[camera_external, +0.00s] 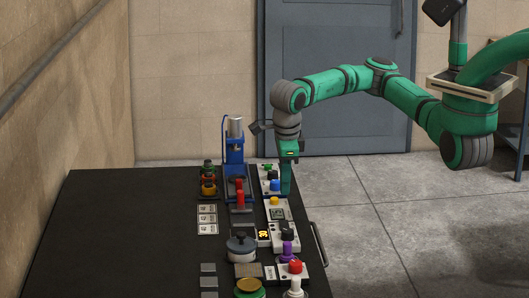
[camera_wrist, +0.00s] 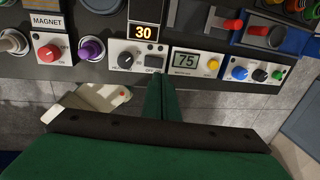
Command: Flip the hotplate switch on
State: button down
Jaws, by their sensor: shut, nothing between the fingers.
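The hotplate control panel (camera_wrist: 139,48) is a white box in the wrist view with a black round knob (camera_wrist: 126,60) on its left. A dark switch (camera_wrist: 155,60) sits on its right, with an OFF label below it. Whether the switch is tilted on or off is hard to tell. An orange 30 display (camera_wrist: 145,31) stands above the panel. My green gripper (camera_wrist: 163,78) is shut and empty. Its fingertips overlap the panel's lower right beside the switch; contact cannot be told. In the external view my gripper (camera_external: 287,190) points down over the bench's right edge.
The 75 display panel (camera_wrist: 187,59) is just right of the hotplate panel. A purple knob (camera_wrist: 91,48) and the magnet panel (camera_wrist: 53,49) are to its left. A blue press (camera_external: 234,160) stands at the back of the black bench (camera_external: 130,235), whose left side is clear.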

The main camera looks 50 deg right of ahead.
aim_at(284, 224)
jog(key=f, duration=0.6)
jog(key=w+d+f, duration=0.1)
jog(key=f, duration=0.2)
jog(key=shift+f, duration=0.1)
jog(key=shift+d, duration=0.1)
jog(key=shift+w+d+f+g, duration=0.1)
jog(key=shift+w+f+g, duration=0.05)
jog(key=shift+f+g, duration=0.15)
jog(key=shift+s+a+r, duration=0.2)
jog(key=shift+s+a, duration=0.45)
jog(key=shift+r, duration=0.1)
notch_tip(284, 224, up, 14)
jog(key=s+a, duration=0.1)
jog(key=shift+s+a, duration=0.25)
jog(key=shift+s, duration=0.05)
